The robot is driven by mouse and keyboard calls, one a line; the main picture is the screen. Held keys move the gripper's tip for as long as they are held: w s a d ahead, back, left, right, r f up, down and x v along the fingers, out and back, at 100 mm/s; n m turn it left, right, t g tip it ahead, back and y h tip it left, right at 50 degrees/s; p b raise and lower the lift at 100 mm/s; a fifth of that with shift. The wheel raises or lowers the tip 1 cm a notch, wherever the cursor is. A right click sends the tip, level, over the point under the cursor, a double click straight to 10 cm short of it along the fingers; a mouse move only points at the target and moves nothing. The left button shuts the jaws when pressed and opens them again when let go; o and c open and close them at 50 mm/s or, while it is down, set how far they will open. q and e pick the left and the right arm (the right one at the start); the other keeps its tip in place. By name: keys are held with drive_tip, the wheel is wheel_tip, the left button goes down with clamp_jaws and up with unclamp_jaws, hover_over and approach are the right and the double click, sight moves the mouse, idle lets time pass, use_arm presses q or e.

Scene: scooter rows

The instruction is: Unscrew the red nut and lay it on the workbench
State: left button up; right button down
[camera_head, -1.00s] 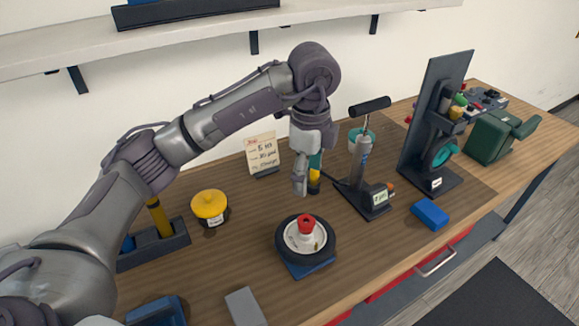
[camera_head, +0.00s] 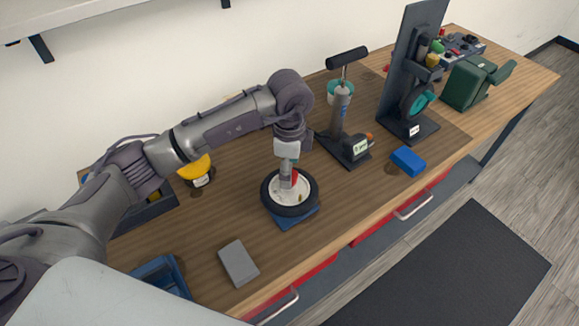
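The red nut (camera_head: 294,177) sits at the centre of a small wheel with a black tyre (camera_head: 307,207) and a white hub. The wheel lies flat on a blue block (camera_head: 299,220) on the wooden workbench (camera_head: 210,231). My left gripper (camera_head: 286,184) points down over the hub and covers part of the nut from the left. I cannot tell whether its fingers touch the nut or how far apart they are. My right gripper is not in view.
A pump (camera_head: 341,108) stands behind the wheel. A blue block (camera_head: 408,160) lies to its right and a grey block (camera_head: 238,263) in front. A yellow-lidded pot (camera_head: 195,168) is partly behind my arm. A black stand (camera_head: 408,75) and green vise (camera_head: 474,82) stand farther right.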

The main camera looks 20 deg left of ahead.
use_arm(q)
drive_tip(key=shift+f, duration=0.6)
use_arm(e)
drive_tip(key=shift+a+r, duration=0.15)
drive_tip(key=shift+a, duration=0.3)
use_arm(q)
drive_tip(key=c, duration=1.2)
drive_tip(key=shift+n+p, duration=0.6)
drive_tip(key=shift+n, duration=0.2)
drive_tip(key=n+p, duration=0.2)
drive_tip(key=n, duration=0.2)
drive_tip(key=shift+r+n+p, duration=0.2)
drive_tip(key=shift+n+p, duration=0.3)
drive_tip(key=shift+p, duration=1.15)
drive_tip(key=shift+f, duration=0.1)
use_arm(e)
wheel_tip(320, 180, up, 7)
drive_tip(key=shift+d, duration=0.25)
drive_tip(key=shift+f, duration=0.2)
